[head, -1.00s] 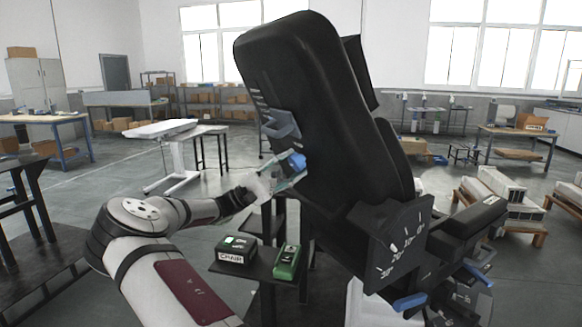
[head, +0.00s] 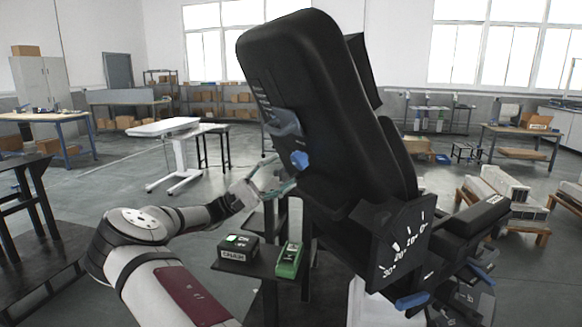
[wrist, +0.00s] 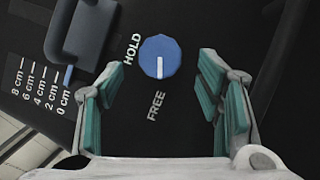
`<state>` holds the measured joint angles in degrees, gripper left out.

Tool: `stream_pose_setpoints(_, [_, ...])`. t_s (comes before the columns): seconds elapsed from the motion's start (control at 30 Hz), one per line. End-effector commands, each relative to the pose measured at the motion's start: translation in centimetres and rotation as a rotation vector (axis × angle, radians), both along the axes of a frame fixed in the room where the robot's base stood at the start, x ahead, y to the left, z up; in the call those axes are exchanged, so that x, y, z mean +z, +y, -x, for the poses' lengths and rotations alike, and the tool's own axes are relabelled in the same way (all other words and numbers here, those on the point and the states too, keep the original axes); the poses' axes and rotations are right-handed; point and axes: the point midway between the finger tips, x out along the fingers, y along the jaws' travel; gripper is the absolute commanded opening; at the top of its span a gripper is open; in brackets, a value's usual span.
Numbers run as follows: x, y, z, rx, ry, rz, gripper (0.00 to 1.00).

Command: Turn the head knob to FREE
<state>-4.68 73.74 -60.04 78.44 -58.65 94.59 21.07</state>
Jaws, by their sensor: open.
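The blue head knob (wrist: 160,57) sits on the black back of the chair's headrest (head: 290,90); it also shows in the head view (head: 299,160). Its white mark points down in the wrist view, toward the word FREE (wrist: 155,106). The word HOLD (wrist: 131,48) is at the knob's left. My gripper (wrist: 158,80) is open, with one green-padded finger on each side of the picture. The knob lies ahead of the fingers, and nothing is between them. In the head view my gripper (head: 270,176) is left of and below the knob, apart from it.
A grey-blue handle (wrist: 83,32) with a centimetre scale (wrist: 40,85) is left of the knob. A CHAIR box (head: 237,254) and a green device (head: 289,260) stand on a small shelf below my arm. An angle plate (head: 402,243) is on the chair's side.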

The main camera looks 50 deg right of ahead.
Motion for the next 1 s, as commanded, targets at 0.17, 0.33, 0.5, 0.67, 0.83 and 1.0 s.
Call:
stream_pose_setpoints(0.17, [-2.1, 1.8, -2.5, 0.002, 0.001, 0.000, 0.60])
stream_pose_setpoints(0.33, [-3.5, 3.1, -4.2, 0.003, 0.001, 0.000, 0.60])
stream_pose_setpoints(0.5, [-4.1, 3.7, -4.9, 0.001, 0.000, 0.000, 0.60])
stream_pose_setpoints(0.67, [-4.2, 3.8, -5.0, 0.000, 0.001, -0.001, 0.60])
stream_pose_setpoints(0.83, [-4.2, 3.7, -5.0, 0.000, 0.001, -0.001, 0.60])
stream_pose_setpoints(1.0, [-4.1, 3.7, -5.0, 0.001, 0.000, 0.000, 0.60])
